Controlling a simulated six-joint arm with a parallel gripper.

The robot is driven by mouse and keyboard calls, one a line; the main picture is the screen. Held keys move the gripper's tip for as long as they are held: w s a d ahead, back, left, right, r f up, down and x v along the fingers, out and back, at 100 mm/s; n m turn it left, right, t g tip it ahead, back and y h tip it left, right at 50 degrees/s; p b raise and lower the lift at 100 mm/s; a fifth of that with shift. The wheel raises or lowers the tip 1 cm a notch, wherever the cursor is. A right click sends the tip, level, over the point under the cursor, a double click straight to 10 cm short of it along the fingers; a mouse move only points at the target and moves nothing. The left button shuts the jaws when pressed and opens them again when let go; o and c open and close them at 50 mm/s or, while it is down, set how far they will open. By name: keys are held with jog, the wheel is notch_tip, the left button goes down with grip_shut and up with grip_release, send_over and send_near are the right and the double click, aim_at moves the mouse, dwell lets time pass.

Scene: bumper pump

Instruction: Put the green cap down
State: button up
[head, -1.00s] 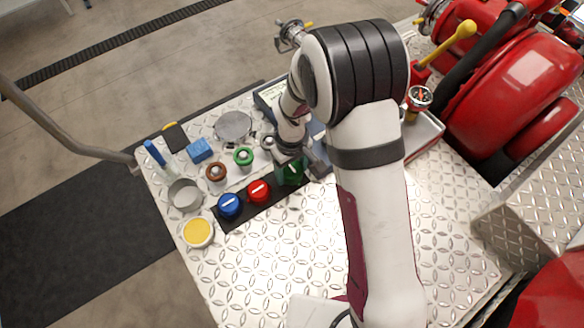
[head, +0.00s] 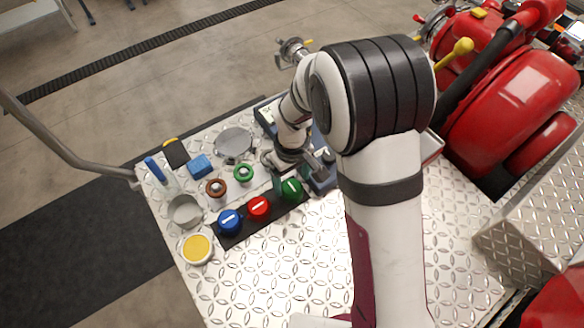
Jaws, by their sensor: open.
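The green cap (head: 291,188) with a white bar rests at the right end of a black mat (head: 237,238) on the diamond-plate deck. The red cap (head: 258,207) and the blue cap (head: 229,221) stand in a row to its left on the same mat. My gripper (head: 283,177) is just behind and above the green cap, open and apparently clear of it. My wrist partly hides the fingers, so the exact gap to the cap cannot be told.
Behind the mat are a green ring fitting (head: 243,174), a brown ring fitting (head: 215,188), a blue block (head: 200,166) and a round grey disc (head: 234,142). A grey cup (head: 185,211) and a yellow-topped tin (head: 197,249) stand at the left. The deck in front of the mat is clear.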

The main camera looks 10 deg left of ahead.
aim_at(292, 188)
jog(key=s+d+r+m, duration=0.2)
jog(key=d+r, duration=0.1)
jog(key=r, duration=0.3)
jog(key=s+d+r+m, duration=0.1)
jog(key=d+r, duration=0.1)
jog(key=r, duration=0.5)
jog(key=s+d+r+m, duration=0.1)
jog(key=s+d+m, duration=0.2)
jog(key=s, duration=0.3)
jog(key=s+d+r+m+y, duration=0.1)
jog(key=s+d+m, duration=0.1)
jog(key=s+m, duration=0.2)
jog(key=s+d+r+m, duration=0.2)
jog(key=s+d+m, duration=0.1)
jog(key=s, duration=0.5)
jog(key=shift+d+m+y, duration=0.35)
jog(key=shift+m+y, duration=0.05)
jog(key=shift+m, duration=0.4)
